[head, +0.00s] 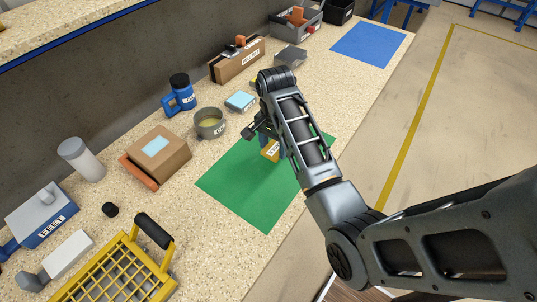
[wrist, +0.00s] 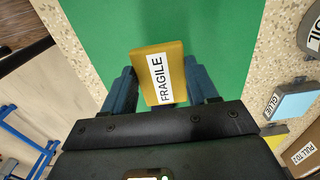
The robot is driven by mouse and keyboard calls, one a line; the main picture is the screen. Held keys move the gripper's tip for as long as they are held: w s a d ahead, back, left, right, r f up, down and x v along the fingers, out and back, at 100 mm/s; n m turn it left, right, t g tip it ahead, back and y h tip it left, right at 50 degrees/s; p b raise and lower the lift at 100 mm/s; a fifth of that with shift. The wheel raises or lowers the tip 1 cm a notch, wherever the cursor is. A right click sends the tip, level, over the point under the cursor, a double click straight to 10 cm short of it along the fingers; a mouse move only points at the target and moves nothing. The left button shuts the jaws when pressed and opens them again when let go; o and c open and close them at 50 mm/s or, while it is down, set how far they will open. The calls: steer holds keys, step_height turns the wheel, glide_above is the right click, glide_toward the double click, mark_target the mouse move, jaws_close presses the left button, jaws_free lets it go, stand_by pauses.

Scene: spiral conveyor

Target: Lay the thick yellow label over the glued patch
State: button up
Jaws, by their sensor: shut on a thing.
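The thick yellow label (head: 269,151) is between the fingers of my gripper (head: 272,146), over the green mat (head: 235,190). In the wrist view the yellow label (wrist: 157,62) carries a white strip reading FRAGILE, and the blue fingers of my gripper (wrist: 160,88) are shut on its sides. I cannot tell how high it is above the mat. A cardboard box (head: 174,151) with a light blue patch (head: 155,145) on its top stands left of the mat, apart from my gripper. That patch looks like the glued one.
A light blue pad marked GLUE (wrist: 293,106) lies beside the mat. A round grey pot (head: 210,124), a blue clamp-like tool (head: 180,95) and a yellow wire basket (head: 115,272) stand on the speckled counter. The blue mat (head: 368,44) at the far end is clear.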

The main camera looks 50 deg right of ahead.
mark_target(268, 162)
steer(key=shift+w+a+f, duration=0.25)
steer(key=shift+w+f, duration=0.2)
steer(key=shift+w, duration=0.3)
steer(key=shift+f, duration=2.05)
steer(key=shift+f, duration=0.15)
steer(key=o, duration=1)
